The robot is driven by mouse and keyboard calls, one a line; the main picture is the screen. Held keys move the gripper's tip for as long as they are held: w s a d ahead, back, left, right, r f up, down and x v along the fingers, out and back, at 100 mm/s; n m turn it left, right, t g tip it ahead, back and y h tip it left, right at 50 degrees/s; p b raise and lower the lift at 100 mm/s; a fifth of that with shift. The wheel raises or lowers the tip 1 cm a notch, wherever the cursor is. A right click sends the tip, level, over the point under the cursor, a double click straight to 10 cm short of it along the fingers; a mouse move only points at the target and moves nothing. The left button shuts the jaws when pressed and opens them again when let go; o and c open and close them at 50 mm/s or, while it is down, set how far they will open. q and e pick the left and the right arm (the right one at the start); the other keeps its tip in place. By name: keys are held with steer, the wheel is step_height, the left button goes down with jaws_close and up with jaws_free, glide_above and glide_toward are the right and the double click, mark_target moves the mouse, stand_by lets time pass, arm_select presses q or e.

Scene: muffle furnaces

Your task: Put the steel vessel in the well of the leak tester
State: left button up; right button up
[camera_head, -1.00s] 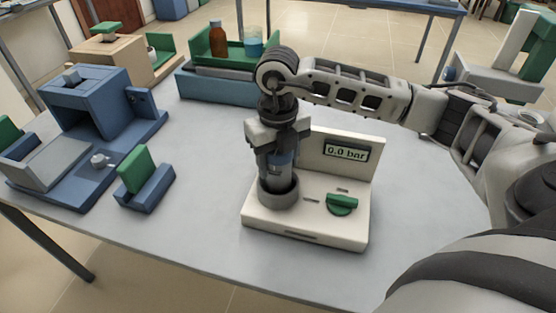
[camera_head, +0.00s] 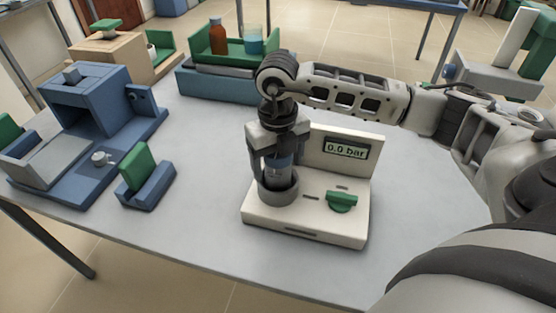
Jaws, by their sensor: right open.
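The leak tester (camera_head: 310,222) is a cream block with a raised back panel, a display reading 0.0 bar and a green knob (camera_head: 341,201). Its round dark well (camera_head: 278,190) is at the left of the base. The steel vessel (camera_head: 279,168) stands upright in the well, its upper part showing above the rim. My right gripper (camera_head: 277,160) points down over it, open, with its fingers on either side of the vessel. The fingers hide part of the vessel. My left gripper is not in view.
A blue furnace (camera_head: 92,105) and a small blue-green holder (camera_head: 147,182) stand at the left. A blue unit with a green tray (camera_head: 235,55) holding a brown bottle (camera_head: 218,37) and a beaker (camera_head: 253,40) is behind. The table (camera_head: 200,235) is bare in front and to the right.

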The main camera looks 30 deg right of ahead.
step_height(320, 180, up, 12)
steer(key=shift+r+b, duration=0.1)
steer(key=shift+b, duration=0.65)
